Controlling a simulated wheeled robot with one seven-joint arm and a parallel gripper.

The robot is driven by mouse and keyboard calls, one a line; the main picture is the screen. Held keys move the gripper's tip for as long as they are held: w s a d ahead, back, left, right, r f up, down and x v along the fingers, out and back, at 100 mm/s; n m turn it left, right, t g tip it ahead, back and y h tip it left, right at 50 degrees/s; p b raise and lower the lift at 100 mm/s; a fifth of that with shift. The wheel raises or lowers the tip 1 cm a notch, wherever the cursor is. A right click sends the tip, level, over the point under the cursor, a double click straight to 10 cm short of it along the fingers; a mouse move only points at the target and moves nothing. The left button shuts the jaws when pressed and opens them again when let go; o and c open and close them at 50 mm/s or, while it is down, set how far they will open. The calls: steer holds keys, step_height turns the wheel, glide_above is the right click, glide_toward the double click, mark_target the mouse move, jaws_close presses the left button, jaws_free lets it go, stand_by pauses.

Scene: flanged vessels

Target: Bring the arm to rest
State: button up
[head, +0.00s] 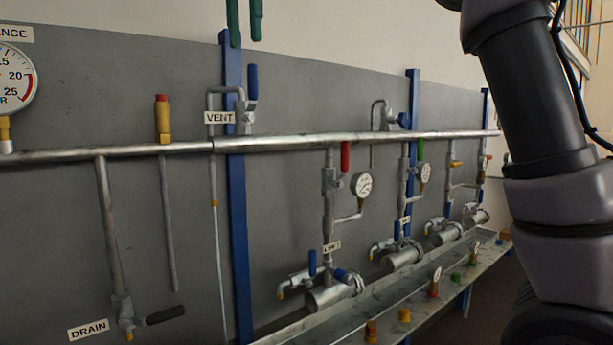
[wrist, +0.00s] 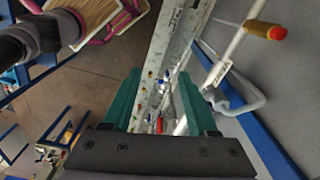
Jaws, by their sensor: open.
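My gripper (head: 246,38) shows at the top edge of the head view as two green fingers pointing down, in front of the pale wall above the grey panel (head: 300,100). In the wrist view the gripper (wrist: 157,76) is open, with a gap between its green fingers. I see nothing held; only the distant tray and fittings show through the gap. My dark arm links (head: 535,95) fill the right side of the head view. The part of the arm between these links and the fingers is out of the picture.
A long horizontal pipe (head: 280,143) crosses the panel, with valves, gauges and flanged vessels (head: 330,296) below it. A blue post (head: 236,200) stands below the fingers. A narrow tray (head: 385,306) with small fittings runs along the base. Open floor (wrist: 85,85) shows left in the wrist view.

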steer(key=w+d+f+n+t, duration=0.15)
steer(key=d+f, duration=0.25)
steer(key=d, duration=0.6)
steer(key=w+d+f+n+t, duration=0.1)
steer(key=w+d+f+n, duration=0.2)
steer(key=d, duration=0.8)
steer(key=s+d+f+t+y, duration=0.1)
steer(key=s+d+f+t, duration=0.1)
steer(key=d+f, duration=0.5)
steer(key=s+d+f+t+y, duration=0.1)
steer(key=s+d+f+t, duration=0.1)
steer(key=s+d+f, duration=0.2)
steer(key=d+f, duration=0.3)
steer(key=f, duration=0.3)
steer(key=shift+f+m, duration=0.15)
steer(key=shift+m, duration=0.2)
steer(key=shift+t, duration=0.25)
